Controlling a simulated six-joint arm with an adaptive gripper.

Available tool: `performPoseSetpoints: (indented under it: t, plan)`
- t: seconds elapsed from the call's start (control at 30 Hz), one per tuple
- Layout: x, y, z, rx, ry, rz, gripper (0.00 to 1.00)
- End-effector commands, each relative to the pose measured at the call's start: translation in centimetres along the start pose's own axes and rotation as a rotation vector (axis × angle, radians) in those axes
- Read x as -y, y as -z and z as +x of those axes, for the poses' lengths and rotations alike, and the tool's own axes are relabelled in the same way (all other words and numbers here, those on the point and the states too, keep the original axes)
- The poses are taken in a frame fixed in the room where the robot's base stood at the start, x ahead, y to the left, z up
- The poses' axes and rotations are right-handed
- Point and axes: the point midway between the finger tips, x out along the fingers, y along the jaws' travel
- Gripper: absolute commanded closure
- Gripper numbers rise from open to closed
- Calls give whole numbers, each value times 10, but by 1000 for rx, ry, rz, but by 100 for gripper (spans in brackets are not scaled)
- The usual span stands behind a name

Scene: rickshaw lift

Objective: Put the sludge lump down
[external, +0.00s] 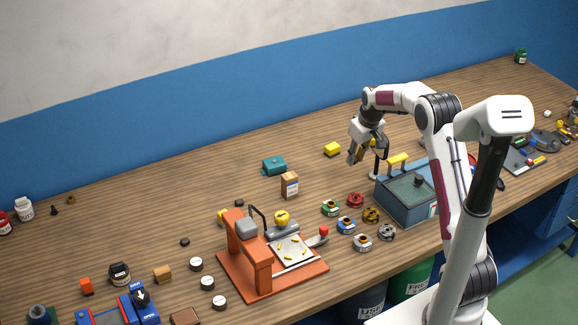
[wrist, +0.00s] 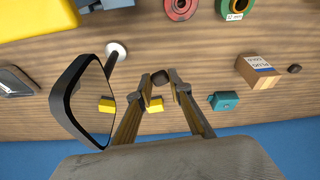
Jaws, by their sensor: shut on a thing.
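My gripper (wrist: 161,76) is closed on a small dark brown lump, the sludge lump (wrist: 160,77), which sits between the two fingertips in the wrist view. In the external view my gripper (external: 354,157) hangs above the back right part of the bench, pointing down. The lump cannot be made out clearly there. A yellow block (external: 332,149) lies on the bench to the left of the gripper. It also shows in the wrist view (wrist: 155,104), beyond the fingers.
A black-framed pane (wrist: 80,98) on a thin post stands close beside my gripper. A blue-grey box (external: 407,196) with a yellow handle is to the right. A teal block (external: 274,166), a cardboard box (external: 289,185) and several spools (external: 355,199) stand nearby. Open wood lies left of the gripper.

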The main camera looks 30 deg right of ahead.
Motion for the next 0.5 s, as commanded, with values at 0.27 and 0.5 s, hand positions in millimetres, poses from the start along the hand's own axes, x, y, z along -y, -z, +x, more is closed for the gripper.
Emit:
performPoseSetpoints:
  t: [0.27, 0.5]
  plan:
    - [1, -12, 36, 4, 1, 2, 91]
    - [1, -13, 45, 1, 1, 1, 91]
